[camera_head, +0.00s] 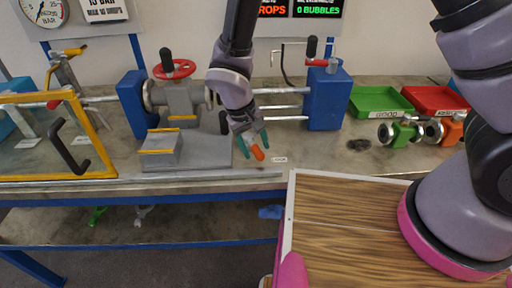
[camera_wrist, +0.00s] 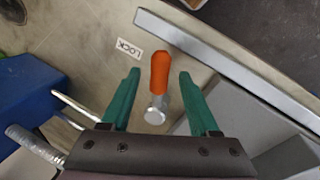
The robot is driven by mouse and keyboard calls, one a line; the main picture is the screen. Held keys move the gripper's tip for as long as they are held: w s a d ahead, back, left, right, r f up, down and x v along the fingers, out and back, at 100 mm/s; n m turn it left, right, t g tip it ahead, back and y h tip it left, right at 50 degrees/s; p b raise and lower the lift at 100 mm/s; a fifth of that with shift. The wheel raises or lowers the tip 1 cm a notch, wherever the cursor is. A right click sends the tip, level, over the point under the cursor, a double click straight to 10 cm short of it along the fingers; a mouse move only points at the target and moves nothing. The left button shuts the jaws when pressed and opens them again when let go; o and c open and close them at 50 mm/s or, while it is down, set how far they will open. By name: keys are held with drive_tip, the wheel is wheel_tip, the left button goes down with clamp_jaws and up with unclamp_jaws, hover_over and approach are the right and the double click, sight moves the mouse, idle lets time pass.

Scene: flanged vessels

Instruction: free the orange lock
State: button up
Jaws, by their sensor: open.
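The orange lock (camera_wrist: 159,75) is a small orange handle with a round metal end (camera_wrist: 155,116), on the bench beside a white label reading LOCK. My gripper (camera_wrist: 158,88) has two green fingers, one on each side of the lock in the wrist view, open with a gap on both sides. In the head view the orange lock (camera_head: 257,153) shows between and just below the fingertips of my gripper (camera_head: 253,146). I cannot tell the exact height of the fingertips over it. What the metal end joins to is not clear.
A grey block fixture (camera_head: 215,152) stands left of my gripper, with a red handwheel (camera_head: 174,69) behind. A blue block (camera_head: 328,100) with metal rods is to the right. Green (camera_head: 381,101) and red (camera_head: 434,100) trays stand further right. A yellow-framed panel (camera_head: 105,150) is at left.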

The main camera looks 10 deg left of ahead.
drive_tip(key=shift+d+f, duration=0.1)
drive_tip(key=shift+f, duration=0.25)
clamp_jaws()
idle(1.2)
